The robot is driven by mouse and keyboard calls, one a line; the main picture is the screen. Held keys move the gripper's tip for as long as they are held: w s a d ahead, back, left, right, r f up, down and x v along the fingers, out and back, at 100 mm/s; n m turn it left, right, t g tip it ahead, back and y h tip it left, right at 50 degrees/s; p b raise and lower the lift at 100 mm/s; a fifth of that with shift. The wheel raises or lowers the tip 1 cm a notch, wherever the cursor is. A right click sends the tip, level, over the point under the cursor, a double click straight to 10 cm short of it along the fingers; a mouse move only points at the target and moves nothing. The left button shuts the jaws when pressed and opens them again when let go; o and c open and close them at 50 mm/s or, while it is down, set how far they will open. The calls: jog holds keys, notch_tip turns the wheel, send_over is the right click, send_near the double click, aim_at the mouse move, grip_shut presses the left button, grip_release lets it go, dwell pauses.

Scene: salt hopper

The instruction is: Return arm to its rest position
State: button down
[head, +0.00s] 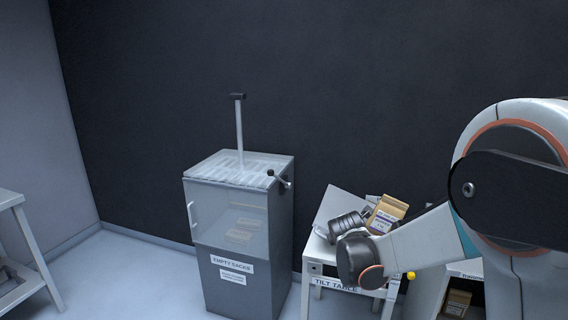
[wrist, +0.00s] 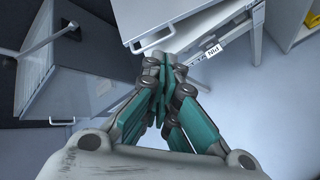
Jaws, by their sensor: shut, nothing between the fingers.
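My gripper (wrist: 163,68) shows in the wrist view with its teal-sided fingers drawn together at the tips and nothing between them. In the head view my arm reaches in from the right, bent, and its wrist end hangs in front of the tilt table (head: 335,284). The gripper's fingers are not clearly visible there. I cannot tell how far the fingertips are from that edge.
A grey cabinet marked "EMPTY SACKS" (head: 240,285), with a clear front and an upright post on top, stands left of the tilt table. A brown box (head: 387,212) sits on the tilt table. Another box (head: 456,302) sits low at right. A white-framed bench (head: 12,198) stands far left. Floor between is clear.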

jog(key=s+d+r+m+g, duration=0.1)
jog(key=s+r+m, duration=0.4)
jog(key=s, duration=0.4)
jog(key=s+d+r+m+g, duration=0.1)
jog(key=s+r+m, duration=0.35)
jog(key=s, duration=0.45)
jog(key=s+f+m+g+y, duration=0.1)
jog(key=s+f+m+y, duration=0.1)
jog(key=s+m, duration=1)
jog(key=s, duration=0.9)
jog(key=shift+s+f+m, duration=0.25)
jog(key=shift+f+m, duration=0.1)
jog(key=shift+w, duration=0.1)
